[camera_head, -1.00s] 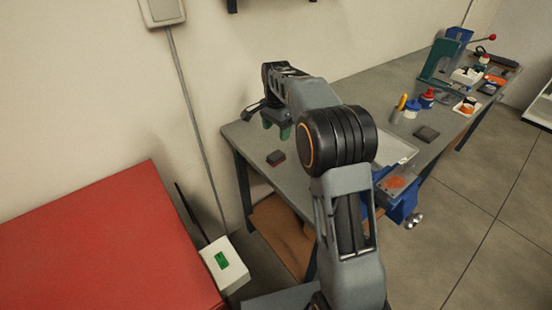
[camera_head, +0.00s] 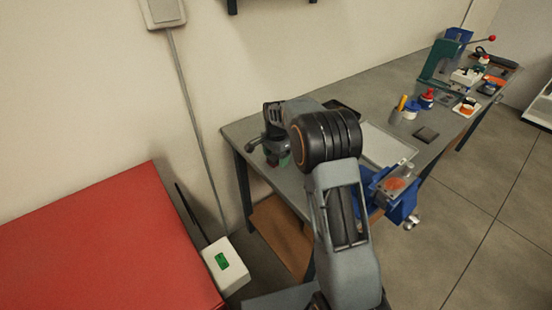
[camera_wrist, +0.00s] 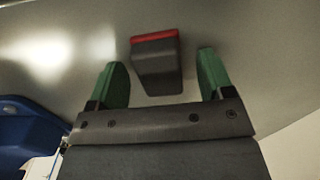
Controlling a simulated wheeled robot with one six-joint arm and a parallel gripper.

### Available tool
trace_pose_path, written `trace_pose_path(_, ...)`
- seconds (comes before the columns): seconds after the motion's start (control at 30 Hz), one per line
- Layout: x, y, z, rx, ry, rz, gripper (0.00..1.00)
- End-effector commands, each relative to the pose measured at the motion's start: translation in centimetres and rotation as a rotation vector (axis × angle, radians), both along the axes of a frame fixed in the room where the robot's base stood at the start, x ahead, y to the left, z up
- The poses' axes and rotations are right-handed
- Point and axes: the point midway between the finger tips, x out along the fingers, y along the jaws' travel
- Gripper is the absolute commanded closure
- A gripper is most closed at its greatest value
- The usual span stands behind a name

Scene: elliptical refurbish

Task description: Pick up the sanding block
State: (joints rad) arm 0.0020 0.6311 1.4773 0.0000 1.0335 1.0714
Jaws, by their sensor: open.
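The sanding block, a dark grey block with a red layer along one edge, lies on the grey workbench (camera_head: 352,88). In the wrist view the block (camera_wrist: 157,68) shows between the two green fingers of my gripper (camera_wrist: 160,72), with a gap on each side. My gripper (camera_head: 277,159) is open and empty, low over the bench's near left end. In the head view the gripper and wrist mostly hide the block. I cannot tell how far the fingertips are above the bench top.
A blue vise (camera_head: 397,207) is fixed at the bench's front edge, beside a pale tray (camera_head: 388,147). A red cabinet top (camera_head: 95,250) is at left.

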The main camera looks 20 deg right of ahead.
Motion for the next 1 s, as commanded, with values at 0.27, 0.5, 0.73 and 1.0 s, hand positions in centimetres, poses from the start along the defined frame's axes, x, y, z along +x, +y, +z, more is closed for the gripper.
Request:
trace_pose_path(0.27,0.00,0.00,-0.33,0.000,0.000,0.000,0.26)
trace_pose_path(0.5,-0.01,0.00,-0.31,0.000,0.000,0.000,0.47)
trace_pose_path(0.73,0.00,0.00,-0.30,0.000,0.000,0.000,0.69)
trace_pose_path(1.0,0.00,-0.01,-0.28,0.000,-0.001,0.000,0.80)
